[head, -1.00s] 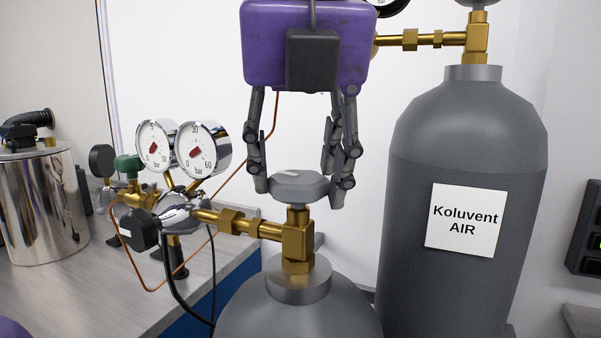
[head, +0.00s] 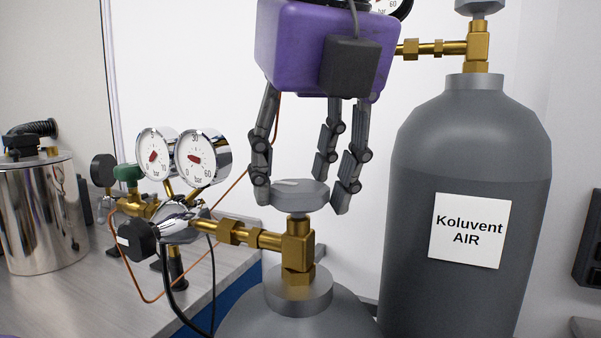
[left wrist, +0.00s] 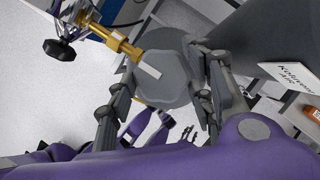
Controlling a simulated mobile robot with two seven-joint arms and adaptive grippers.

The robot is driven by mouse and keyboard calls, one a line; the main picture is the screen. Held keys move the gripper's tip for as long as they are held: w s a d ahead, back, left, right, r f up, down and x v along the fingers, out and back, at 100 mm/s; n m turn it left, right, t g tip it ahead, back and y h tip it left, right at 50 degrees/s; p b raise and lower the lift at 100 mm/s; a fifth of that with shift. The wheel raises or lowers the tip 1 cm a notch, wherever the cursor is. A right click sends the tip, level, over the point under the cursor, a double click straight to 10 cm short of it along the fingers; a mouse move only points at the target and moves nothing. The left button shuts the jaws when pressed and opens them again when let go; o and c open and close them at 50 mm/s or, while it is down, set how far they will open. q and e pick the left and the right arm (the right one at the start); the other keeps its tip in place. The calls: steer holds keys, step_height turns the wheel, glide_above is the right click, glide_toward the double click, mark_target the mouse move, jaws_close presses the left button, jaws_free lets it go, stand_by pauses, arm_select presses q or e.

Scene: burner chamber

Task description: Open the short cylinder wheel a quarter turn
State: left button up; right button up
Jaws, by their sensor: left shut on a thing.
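The short cylinder (head: 300,318) stands at the bottom middle of the head view, with a brass valve (head: 298,247) on its neck. Its grey wheel (head: 298,194) sits on top of the valve and carries a pale mark. My left gripper (head: 303,197) points down from above, its fingers on either side of the wheel and shut on it. In the left wrist view the wheel (left wrist: 163,80) lies between the fingers, with the pale mark facing the camera. My right gripper cannot be made out for certain in either view.
A taller grey cylinder (head: 465,190) labelled Koluvent AIR stands close on the right. Two round gauges (head: 203,157) and a regulator with a black knob (head: 138,240) stand left of the valve. A shiny metal vessel (head: 42,215) is on the bench at far left.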

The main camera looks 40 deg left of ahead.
arm_select(q)
steer(key=o, duration=1.1)
steer(key=shift+s+a, duration=0.1)
steer(key=v, duration=0.7)
steer(key=shift+r, duration=0.3)
